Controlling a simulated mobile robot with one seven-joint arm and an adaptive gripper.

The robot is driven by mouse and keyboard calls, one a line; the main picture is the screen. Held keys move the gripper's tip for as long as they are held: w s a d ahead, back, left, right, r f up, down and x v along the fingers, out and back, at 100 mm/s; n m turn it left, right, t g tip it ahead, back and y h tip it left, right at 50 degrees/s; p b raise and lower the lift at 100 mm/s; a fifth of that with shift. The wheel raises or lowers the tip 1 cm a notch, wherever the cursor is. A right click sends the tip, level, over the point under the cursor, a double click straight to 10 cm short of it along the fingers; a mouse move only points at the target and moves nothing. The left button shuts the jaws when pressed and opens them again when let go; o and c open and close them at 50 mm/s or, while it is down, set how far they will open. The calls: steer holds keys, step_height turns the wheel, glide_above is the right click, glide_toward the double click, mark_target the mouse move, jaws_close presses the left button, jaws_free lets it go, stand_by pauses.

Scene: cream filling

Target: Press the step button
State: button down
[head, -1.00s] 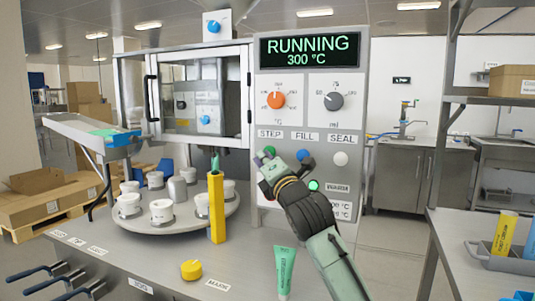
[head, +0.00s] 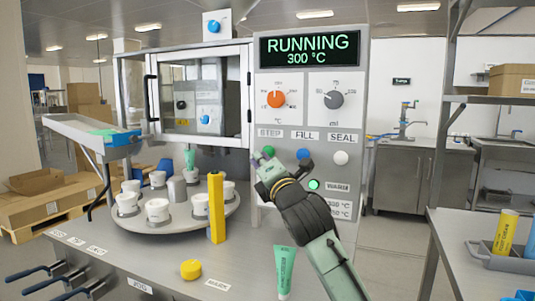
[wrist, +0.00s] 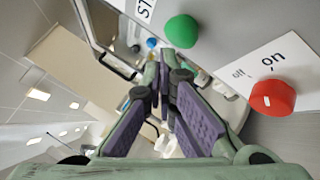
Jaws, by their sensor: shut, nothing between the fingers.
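The green step button (head: 269,151) is on the panel under the STEP label. My gripper (head: 257,156) is beside it, just left of and below the button in the head view. In the wrist view the green button (wrist: 182,31) stands out from the panel, just above and right of my fingertips (wrist: 164,54). The fingers are shut and empty. The fingertips look close to the button; whether they touch it is hard to tell. The display (head: 310,50) reads RUNNING 300 °C.
The blue FILL button (head: 303,154) and white SEAL button (head: 341,158) are to the right. A red knob (wrist: 272,97) is close by in the wrist view. A turntable (head: 180,225) with white cups and a yellow post (head: 216,208) stand to the left.

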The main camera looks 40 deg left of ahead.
steer(key=shift+s+d+b, duration=0.2)
steer(key=shift+s, duration=0.6)
steer(key=shift+s+d+b, duration=0.15)
steer(key=shift+s, duration=0.6)
steer(key=shift+s+d+b, duration=0.2)
steer(key=shift+s, duration=0.6)
